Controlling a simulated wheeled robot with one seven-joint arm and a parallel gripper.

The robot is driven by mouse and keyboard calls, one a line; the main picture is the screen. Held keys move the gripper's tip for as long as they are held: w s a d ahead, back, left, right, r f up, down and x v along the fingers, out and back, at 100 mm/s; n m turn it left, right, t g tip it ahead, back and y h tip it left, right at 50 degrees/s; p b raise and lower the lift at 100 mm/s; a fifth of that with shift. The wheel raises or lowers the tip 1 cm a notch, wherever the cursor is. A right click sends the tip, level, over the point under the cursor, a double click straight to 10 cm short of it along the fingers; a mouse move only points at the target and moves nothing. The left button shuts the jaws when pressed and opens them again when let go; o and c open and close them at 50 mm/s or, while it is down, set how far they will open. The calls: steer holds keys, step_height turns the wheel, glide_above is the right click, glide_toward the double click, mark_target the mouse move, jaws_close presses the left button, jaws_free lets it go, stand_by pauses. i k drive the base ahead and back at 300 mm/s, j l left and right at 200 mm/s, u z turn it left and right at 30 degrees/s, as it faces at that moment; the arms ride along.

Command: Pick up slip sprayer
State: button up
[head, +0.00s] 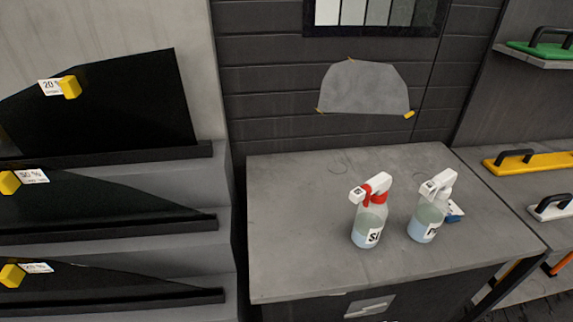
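Two spray bottles stand upright on the grey cabinet top (290,215). The left sprayer (369,222) has a white head with a red collar and trigger, and a label whose visible letters start with "S", perhaps the slip sprayer. The right sprayer (427,218) has an all-white head and a partly visible label. Both are clear and hold pale bluish liquid. They stand a short gap apart. My gripper is not in view.
Stepped racks with dark film sheets (110,105) and yellow blocks stand at left. Shelves at right hold a yellow handled tool (535,161) and a green one (540,50). The cabinet top's left half is clear.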

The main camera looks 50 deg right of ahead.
mark_target(369, 224)
steer(key=z, duration=1.1)
